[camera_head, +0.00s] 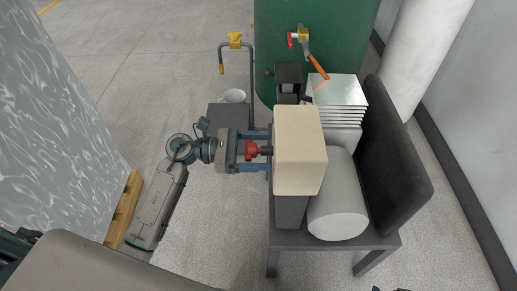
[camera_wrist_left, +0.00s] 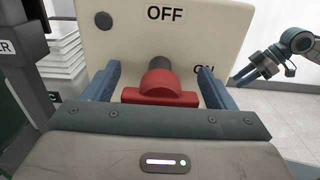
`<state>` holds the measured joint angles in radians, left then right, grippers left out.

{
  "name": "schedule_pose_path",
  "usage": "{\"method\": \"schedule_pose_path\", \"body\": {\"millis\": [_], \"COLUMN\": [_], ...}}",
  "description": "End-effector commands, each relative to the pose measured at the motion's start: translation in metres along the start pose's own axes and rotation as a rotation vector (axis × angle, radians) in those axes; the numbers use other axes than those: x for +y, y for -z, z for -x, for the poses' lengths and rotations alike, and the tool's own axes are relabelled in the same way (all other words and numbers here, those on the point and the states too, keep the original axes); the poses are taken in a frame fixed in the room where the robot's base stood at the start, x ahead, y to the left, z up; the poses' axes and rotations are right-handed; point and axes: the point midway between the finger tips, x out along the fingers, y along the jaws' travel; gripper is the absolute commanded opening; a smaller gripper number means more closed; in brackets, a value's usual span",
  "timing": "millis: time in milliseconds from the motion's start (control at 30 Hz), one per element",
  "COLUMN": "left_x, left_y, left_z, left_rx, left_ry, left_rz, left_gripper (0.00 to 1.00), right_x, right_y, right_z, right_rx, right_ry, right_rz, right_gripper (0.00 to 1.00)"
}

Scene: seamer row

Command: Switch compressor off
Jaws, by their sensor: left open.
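The compressor's control box is a beige box (camera_head: 299,135) on the machine. The wrist view shows its face (camera_wrist_left: 125,45) with OFF at the top and ON at the right, partly hidden by a finger. A red switch knob (camera_wrist_left: 160,88) sticks out of this face, its bar lying crosswise in that view. In the head view the knob (camera_head: 252,150) sits between the fingers of my left gripper (camera_head: 264,152). My left gripper (camera_wrist_left: 160,92) is open, a finger on each side of the knob, with gaps visible. My right gripper (camera_wrist_left: 262,66) shows small in the wrist view.
A grey cylinder (camera_head: 338,205) and a dark upright panel (camera_head: 396,155) stand right of the box, on a dark stand (camera_head: 345,243). Silver cooling fins (camera_head: 338,90) and a green tank (camera_head: 340,35) are behind. A bent pipe with a yellow valve (camera_head: 235,41) rises behind my left arm.

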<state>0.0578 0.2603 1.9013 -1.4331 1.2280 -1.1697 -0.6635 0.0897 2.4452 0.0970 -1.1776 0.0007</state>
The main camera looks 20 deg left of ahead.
Motion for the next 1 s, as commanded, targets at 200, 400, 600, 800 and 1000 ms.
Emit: {"method": "schedule_pose_path", "body": {"millis": [200, 400, 600, 800, 1000], "left_x": [0.0, 0.0, 0.0, 0.0, 0.0], "left_y": [0.0, 0.0, -0.001, -0.002, -0.003], "left_z": [0.0, 0.0, 0.0, 0.0, 0.0], "left_rx": [0.0, 0.0, 0.0, 0.0, -0.001], "left_ry": [0.0, 0.0, 0.0, 0.0, 0.0], "left_rz": [0.0, 0.001, 0.028, 0.12, 0.28], "left_gripper": [0.55, 0.34, 0.34, 0.34, 0.34], "right_x": [0.0, 0.0, 0.0, 0.003, 0.01], "right_y": [0.004, 0.004, 0.001, -0.002, 0.001], "right_z": [0.0, 0.0, 0.002, 0.008, 0.019], "right_rx": [0.009, 0.009, -0.003, -0.053, -0.118], "right_ry": [0.0, 0.0, -0.002, -0.014, -0.044], "right_rz": [0.001, 0.001, 0.001, 0.008, 0.026], "right_gripper": [0.36, 0.36, 0.36, 0.36, 0.36]}}
